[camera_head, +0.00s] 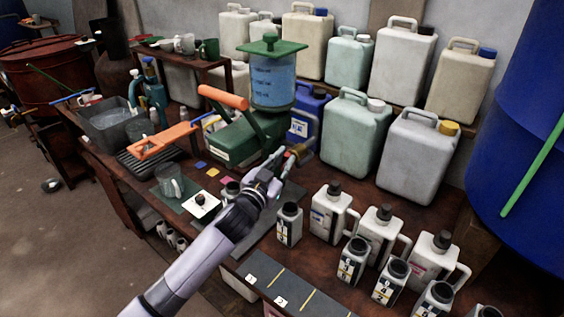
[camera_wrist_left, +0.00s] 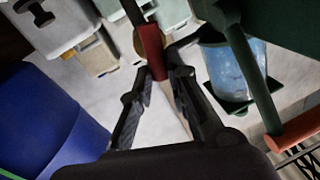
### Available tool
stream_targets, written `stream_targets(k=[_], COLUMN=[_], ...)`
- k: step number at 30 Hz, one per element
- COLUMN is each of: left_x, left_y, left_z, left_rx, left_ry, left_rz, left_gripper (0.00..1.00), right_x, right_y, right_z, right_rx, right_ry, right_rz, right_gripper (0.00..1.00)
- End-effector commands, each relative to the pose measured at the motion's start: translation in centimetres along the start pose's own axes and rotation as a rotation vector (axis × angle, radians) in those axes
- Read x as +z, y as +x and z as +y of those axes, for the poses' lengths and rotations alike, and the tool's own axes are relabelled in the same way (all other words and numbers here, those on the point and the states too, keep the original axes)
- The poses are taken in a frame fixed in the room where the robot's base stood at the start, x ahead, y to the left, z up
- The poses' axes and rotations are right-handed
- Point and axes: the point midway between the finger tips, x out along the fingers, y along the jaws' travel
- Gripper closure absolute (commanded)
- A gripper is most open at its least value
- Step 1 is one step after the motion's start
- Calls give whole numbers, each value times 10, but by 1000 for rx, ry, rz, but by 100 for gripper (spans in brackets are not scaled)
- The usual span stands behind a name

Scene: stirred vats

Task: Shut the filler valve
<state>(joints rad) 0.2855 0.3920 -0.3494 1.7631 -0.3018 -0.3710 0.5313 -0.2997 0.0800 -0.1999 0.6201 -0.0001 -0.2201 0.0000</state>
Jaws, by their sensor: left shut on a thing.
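The filler has a green body (camera_head: 232,142), a clear tank (camera_head: 272,82) of blue liquid with a green lid, and an orange lever handle (camera_head: 223,97). Its valve (camera_head: 303,148) is a small brass and red part at the body's right end. In the left wrist view the valve's red handle (camera_wrist_left: 151,45) runs down between my fingertips, with brass behind it. My left gripper (camera_head: 285,163) is at the valve, shut on that red handle; in the wrist view the gripper (camera_wrist_left: 160,76) shows both fingers beside it. The handle's exact angle is hard to tell. My right gripper is out of view.
Large pale canisters (camera_head: 412,155) and a blue canister (camera_head: 308,112) stand right of and behind the filler. Several small bottles (camera_head: 289,224) and white jugs (camera_head: 329,211) stand at the front right. A glass mug (camera_head: 171,181) stands left of my arm. A blue drum (camera_head: 525,110) stands far right.

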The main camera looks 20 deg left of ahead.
Motion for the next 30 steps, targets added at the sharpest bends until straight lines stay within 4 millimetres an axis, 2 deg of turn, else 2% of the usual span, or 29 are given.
stream_targets(k=[30], left_x=[15], left_y=[-3], left_z=[17], left_rx=[2], left_ry=[944], left_rz=[188], left_gripper=[100], right_x=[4], right_y=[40], right_z=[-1], right_rx=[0], right_ry=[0], right_rz=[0], right_gripper=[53])
